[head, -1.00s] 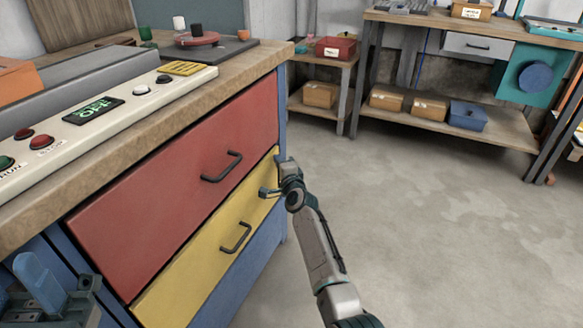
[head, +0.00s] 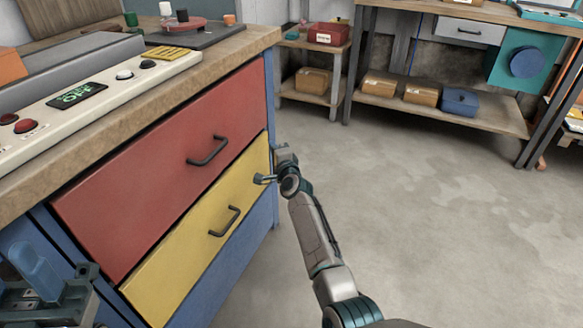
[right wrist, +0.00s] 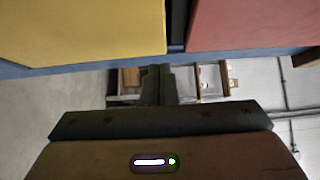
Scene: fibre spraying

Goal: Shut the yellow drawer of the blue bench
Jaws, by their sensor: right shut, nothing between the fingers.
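The yellow drawer (head: 195,238) is the lower drawer of the blue bench (head: 241,262), below the red one. It has a dark bar handle (head: 224,222). Its front looks flush or nearly flush with the red front. In the right wrist view the yellow front (right wrist: 80,28) fills the upper left. My right gripper (head: 260,180) is shut and empty at the right end of the yellow front, to the right of its handle. I cannot tell if it touches. Its closed fingers (right wrist: 159,85) show in the wrist view. A blue and dark part at lower left may be my left gripper (head: 40,285).
The red drawer (head: 165,165) sits above the yellow one, under the wooden top with a control panel (head: 95,98). A shelf table (head: 440,112) with boxes stands at the back. The concrete floor (head: 430,210) on the right is clear.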

